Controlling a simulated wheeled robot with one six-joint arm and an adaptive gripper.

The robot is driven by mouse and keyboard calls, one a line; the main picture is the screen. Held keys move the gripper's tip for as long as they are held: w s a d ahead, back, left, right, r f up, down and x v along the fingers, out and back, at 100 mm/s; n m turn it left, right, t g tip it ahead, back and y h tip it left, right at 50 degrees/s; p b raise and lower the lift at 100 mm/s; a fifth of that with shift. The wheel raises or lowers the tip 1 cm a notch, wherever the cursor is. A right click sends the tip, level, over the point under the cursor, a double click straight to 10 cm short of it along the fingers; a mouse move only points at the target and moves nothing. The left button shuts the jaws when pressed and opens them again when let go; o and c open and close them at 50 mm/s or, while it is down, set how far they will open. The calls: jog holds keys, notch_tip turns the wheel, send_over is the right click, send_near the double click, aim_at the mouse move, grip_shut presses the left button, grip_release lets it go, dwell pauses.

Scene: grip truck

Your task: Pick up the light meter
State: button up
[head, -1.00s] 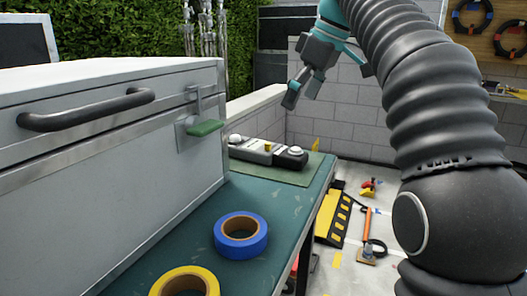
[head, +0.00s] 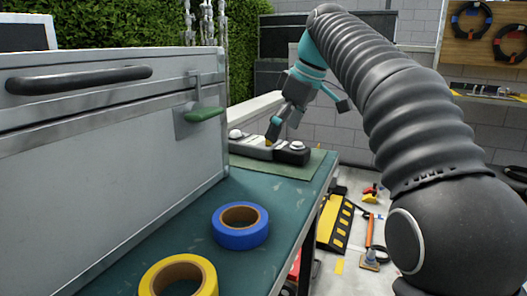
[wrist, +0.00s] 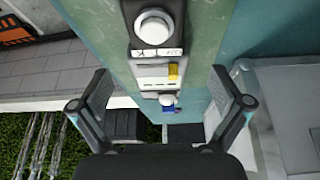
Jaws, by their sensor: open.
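The light meter (head: 262,150) looks like a long pale and dark device lying on a green mat on the bench. It has a white dome at each end and a small yellow part near its middle; I cannot tell whether it is one piece or two in line. It also shows in the wrist view (wrist: 153,50), running between my fingers. My gripper (head: 308,118) is open and empty above the device, fingers pointing down. One finger hides part of it in the head view. In the wrist view my gripper (wrist: 160,90) has its fingers spread on either side, apart from it.
A grey metal box (head: 120,150) with a black handle and green latch stands close on the left. Blue tape (head: 240,237) and yellow tape (head: 205,275) lie nearer on the bench (head: 275,215). A yellow and black ramp (head: 335,224) stands on the floor to the right.

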aim_at(278, 145)
jog(key=b+x, duration=0.1)
jog(key=x, duration=0.3)
jog(key=shift+d+f, duration=0.1)
jog(key=shift+d, duration=0.05)
jog(key=c, duration=1.4)
jog(key=shift+o, duration=0.2)
